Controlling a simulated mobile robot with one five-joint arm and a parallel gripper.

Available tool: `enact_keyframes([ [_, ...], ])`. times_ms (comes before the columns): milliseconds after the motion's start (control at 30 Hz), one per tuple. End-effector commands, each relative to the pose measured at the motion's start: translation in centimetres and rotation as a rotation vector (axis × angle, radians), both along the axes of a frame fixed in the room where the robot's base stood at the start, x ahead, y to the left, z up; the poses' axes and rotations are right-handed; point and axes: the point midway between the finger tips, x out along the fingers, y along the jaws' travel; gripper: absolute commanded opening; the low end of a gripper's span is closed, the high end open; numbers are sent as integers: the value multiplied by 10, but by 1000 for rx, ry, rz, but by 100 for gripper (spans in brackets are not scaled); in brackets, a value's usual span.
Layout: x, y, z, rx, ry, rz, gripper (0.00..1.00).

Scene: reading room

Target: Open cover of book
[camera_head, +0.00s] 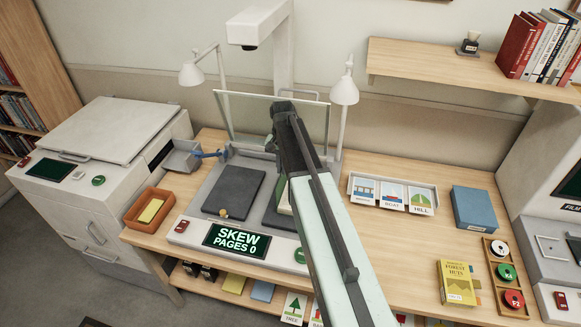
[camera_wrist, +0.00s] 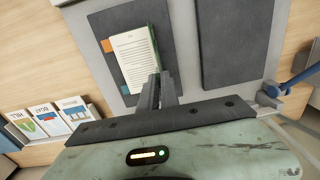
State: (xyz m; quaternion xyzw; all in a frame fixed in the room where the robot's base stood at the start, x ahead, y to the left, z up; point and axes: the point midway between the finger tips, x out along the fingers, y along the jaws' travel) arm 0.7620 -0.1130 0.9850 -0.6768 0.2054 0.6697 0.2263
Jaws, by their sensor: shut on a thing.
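The book (camera_wrist: 133,57) lies on one of two dark pads (camera_wrist: 107,22) of the scanner cradle. In the wrist view a printed page faces up, and its green cover (camera_wrist: 154,42) shows as a narrow strip along the right side, apparently raised on edge. My gripper (camera_wrist: 157,80) is shut at the near end of that strip, on the cover; the exact contact is hard to see. In the head view my arm hides most of the book and the fingertips; only a small pale and green part of the book (camera_head: 284,206) shows.
The other dark pad (camera_head: 234,191) is bare. A glass plate frame (camera_head: 226,115) and two lamps (camera_head: 192,73) (camera_head: 345,90) stand around the cradle. The display (camera_head: 236,241) reads "SKEW PAGES 0". A card rack (camera_head: 392,184) and blue box (camera_head: 473,209) stand right.

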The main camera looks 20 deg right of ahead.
Motion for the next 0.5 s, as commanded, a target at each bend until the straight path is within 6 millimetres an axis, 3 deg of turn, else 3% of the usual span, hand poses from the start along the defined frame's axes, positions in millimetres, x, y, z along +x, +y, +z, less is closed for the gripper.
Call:
enact_keyframes([
  [500,37,52,-17,5,-2,2,0],
])
